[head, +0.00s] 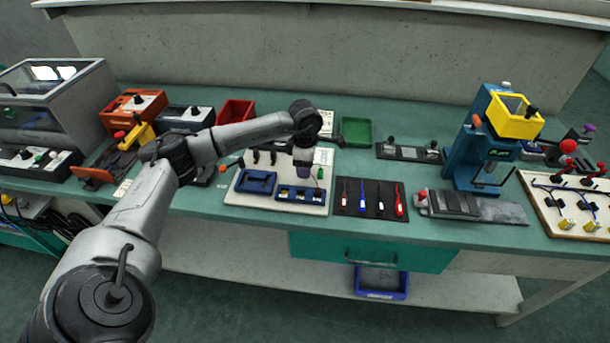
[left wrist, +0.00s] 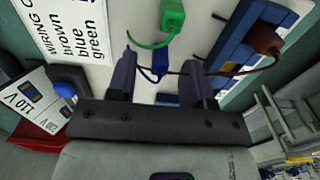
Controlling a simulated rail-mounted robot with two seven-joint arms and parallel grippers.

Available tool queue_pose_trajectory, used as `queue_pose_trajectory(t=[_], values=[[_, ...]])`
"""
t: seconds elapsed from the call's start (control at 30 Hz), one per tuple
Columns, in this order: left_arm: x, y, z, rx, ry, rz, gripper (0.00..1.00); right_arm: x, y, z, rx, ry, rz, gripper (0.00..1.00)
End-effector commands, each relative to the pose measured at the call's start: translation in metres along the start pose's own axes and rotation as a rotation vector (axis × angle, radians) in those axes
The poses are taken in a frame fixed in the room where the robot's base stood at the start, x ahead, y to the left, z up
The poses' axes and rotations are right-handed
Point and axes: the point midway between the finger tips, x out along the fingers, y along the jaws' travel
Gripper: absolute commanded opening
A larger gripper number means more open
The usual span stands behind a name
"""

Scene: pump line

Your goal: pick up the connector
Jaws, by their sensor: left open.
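My left gripper (head: 303,165) is above the white wiring board (head: 245,203) in the head view, pointing down. In the left wrist view the gripper (left wrist: 160,72) is open, with a dark finger on each side. A small blue connector (left wrist: 159,66) shows between the fingers, with no clear contact on either side. A green connector (left wrist: 172,16) with a green lead lies beyond the fingertips. A brown connector (left wrist: 264,39) on a thin lead lies to the right, over the blue terminal block (left wrist: 232,45). The connectors are mostly hidden or too small in the head view. My right gripper is not in view.
A black mat with screwdrivers (head: 371,209) lies right of the board. A green bin (head: 355,131) and a red bin (head: 236,111) stand behind. A blue press (head: 485,150) stands farther right. A printed wiring card (left wrist: 75,25) lies beside the gripper.

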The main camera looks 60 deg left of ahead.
Motion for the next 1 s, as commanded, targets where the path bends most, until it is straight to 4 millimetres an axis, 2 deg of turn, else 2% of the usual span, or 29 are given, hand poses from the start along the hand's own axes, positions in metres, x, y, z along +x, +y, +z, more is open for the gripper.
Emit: queue_pose_trajectory(t=[0.03, 0.1, 0.37, 0.83, 1.0], values=[[0.0097, -0.0002, -0.0002, 0.000, 0.001, -0.002, 0.47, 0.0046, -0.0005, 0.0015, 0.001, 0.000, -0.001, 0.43], [0.0150, 0.0001, 0.0001, 0.000, -0.001, 0.000, 0.47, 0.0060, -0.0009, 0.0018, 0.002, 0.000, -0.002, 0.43], [0.0159, 0.0003, 0.0001, 0.000, -0.001, 0.000, 0.46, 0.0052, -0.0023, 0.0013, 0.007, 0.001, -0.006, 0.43], [0.0158, 0.0002, 0.0001, 0.000, -0.001, 0.000, 0.01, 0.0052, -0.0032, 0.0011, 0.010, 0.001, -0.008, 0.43], [0.0158, 0.0002, 0.0001, 0.000, -0.001, 0.000, 0.00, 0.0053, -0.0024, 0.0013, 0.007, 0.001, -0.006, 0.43]])
